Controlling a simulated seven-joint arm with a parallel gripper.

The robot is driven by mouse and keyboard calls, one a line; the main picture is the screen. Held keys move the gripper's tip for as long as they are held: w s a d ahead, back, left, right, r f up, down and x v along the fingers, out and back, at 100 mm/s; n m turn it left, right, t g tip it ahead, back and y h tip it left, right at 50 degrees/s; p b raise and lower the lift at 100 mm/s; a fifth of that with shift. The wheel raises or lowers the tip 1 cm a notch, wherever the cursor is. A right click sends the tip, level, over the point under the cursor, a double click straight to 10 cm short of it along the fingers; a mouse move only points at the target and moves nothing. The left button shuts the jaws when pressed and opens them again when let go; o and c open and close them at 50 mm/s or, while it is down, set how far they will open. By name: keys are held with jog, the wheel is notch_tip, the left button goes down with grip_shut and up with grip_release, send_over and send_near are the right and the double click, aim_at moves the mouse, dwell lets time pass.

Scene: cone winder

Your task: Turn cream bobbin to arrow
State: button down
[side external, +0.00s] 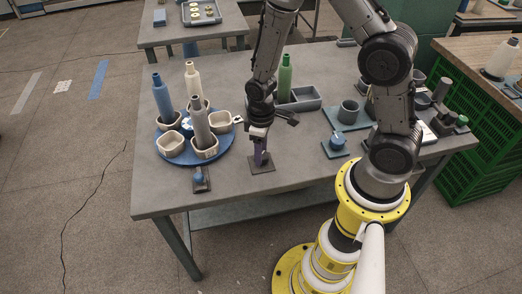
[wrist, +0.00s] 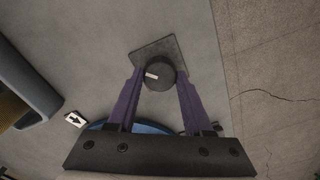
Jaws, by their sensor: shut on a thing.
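The cream bobbin (side external: 193,78) stands upright in a pale cup at the back of the round blue turntable (side external: 226,157). A white tag with a black arrow (wrist: 75,119) lies on the table in the wrist view, close to the turntable's blue edge (wrist: 152,127). My gripper (side external: 261,157), with purple fingers, is low over a dark square plate (side external: 262,168) right of the turntable. In the wrist view my gripper (wrist: 160,82) is shut on a round black knob (wrist: 158,70) with a white mark pointing left. The side view hides the knob behind the fingers.
A blue bobbin (side external: 162,98) and a grey bobbin (side external: 200,122) also stand on the turntable, among several cups. A small blue knob (side external: 199,177) is near the front edge.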

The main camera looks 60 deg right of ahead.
jog(key=m, duration=0.5)
jog(key=shift+r, duration=0.1)
jog(key=shift+m, duration=0.3)
dwell(0.4)
jog(key=shift+c, duration=1.5)
grip_release()
notch_tip(320, 180, up, 14)
